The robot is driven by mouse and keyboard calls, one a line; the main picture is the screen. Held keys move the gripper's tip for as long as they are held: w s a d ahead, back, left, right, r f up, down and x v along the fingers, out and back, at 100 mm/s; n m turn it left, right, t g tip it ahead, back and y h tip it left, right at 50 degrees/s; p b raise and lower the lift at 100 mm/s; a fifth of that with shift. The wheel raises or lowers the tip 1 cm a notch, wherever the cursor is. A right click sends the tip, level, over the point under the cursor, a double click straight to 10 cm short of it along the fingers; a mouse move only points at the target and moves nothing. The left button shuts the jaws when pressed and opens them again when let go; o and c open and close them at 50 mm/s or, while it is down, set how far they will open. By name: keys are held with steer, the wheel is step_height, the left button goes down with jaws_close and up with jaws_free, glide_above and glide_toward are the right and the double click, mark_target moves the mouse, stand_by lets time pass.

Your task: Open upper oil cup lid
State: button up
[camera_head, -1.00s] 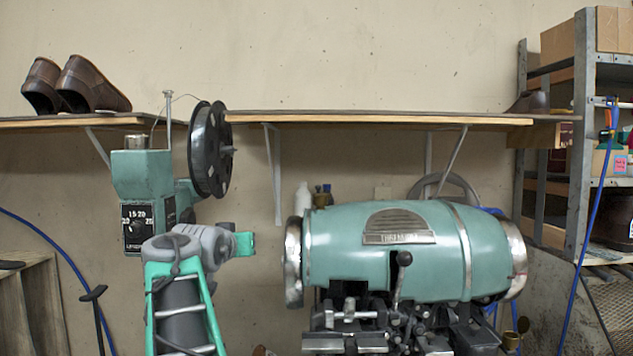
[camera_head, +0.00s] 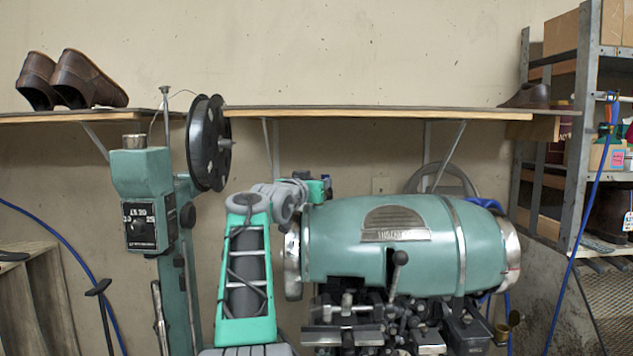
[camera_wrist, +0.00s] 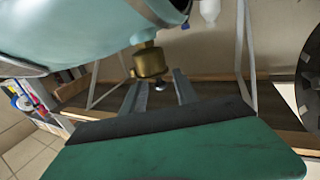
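The brass oil cup (camera_wrist: 150,62) shows in the wrist view, which is turned roughly upside down. It is joined to the teal machine body (camera_wrist: 85,30). A small dark knob with a pale glint shows just beyond the cup's lid end. My gripper (camera_wrist: 158,82) is open, its two grey fingers apart on either side of that knob. I cannot tell whether they touch anything. In the head view the machine (camera_head: 400,245) stands right of centre. My arm's end (camera_head: 305,188) is at its upper left edge and hides the cup there.
A wall shelf (camera_head: 380,110) runs above the machine. A black reel (camera_head: 208,143) on a teal post stands left of my arm. A white bottle (camera_wrist: 209,9) is near the machine in the wrist view. A metal rack (camera_head: 585,130) with boxes stands at right.

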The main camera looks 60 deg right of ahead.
steer(key=shift+c, duration=0.4)
jaws_close()
steer(key=shift+a, duration=0.1)
